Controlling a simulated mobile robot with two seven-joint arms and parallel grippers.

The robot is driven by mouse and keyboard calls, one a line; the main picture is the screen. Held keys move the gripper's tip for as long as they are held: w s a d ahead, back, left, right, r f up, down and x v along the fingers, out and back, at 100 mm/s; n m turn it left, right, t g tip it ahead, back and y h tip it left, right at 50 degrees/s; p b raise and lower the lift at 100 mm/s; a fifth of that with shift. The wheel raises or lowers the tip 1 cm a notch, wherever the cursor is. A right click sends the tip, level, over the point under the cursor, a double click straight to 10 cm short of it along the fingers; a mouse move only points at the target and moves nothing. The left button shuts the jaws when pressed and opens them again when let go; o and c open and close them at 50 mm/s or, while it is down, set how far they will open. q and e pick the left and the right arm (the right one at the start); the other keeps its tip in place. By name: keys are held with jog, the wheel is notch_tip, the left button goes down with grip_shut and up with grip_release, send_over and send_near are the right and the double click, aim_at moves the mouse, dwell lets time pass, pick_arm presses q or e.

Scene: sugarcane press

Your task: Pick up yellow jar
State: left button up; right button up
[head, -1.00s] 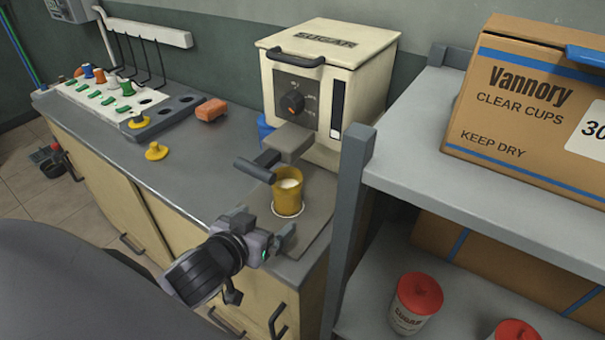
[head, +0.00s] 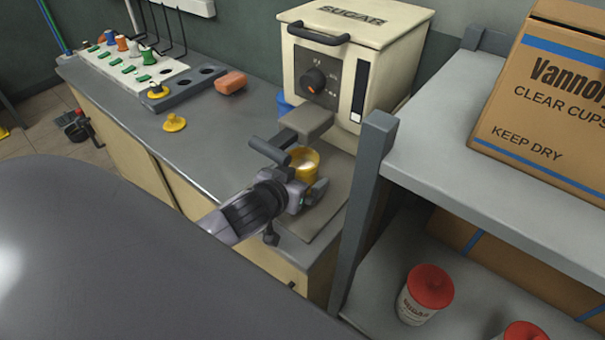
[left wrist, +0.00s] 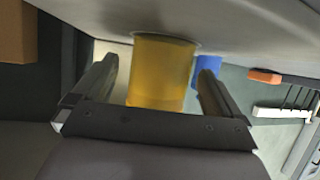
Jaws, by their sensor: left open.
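The yellow jar (head: 305,161) stands under the spout of the cream sugar dispenser (head: 350,60), with pale contents at its top. My left gripper (head: 309,187) is at the jar's near side and hides its lower part. In the left wrist view the yellow jar (left wrist: 162,70) shows between the two open fingers of my left gripper (left wrist: 158,85). A gap shows on each side, so the fingers do not appear to press on it. My right gripper is not in view.
The dispenser's lever (head: 270,150) juts out close above my left gripper. A grey shelf (head: 440,125) with a cardboard box (head: 545,100) stands at the right. An orange block (head: 230,82) and a yellow knobbed piece (head: 174,123) lie on the counter (head: 200,150).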

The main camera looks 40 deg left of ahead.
pick_arm(q)
jog(key=shift+w+f, duration=0.1)
jog(key=shift+w, duration=0.05)
jog(key=c, duration=1.6)
jog(key=shift+o, duration=0.2)
jog(key=shift+r, duration=0.2)
jog(key=shift+r, duration=0.6)
jog(key=s+d+b, duration=0.1)
jog(key=s+d, duration=0.1)
jog(key=s, duration=1.5)
jog(key=shift+s+b, duration=0.2)
jog(key=shift+b, duration=0.1)
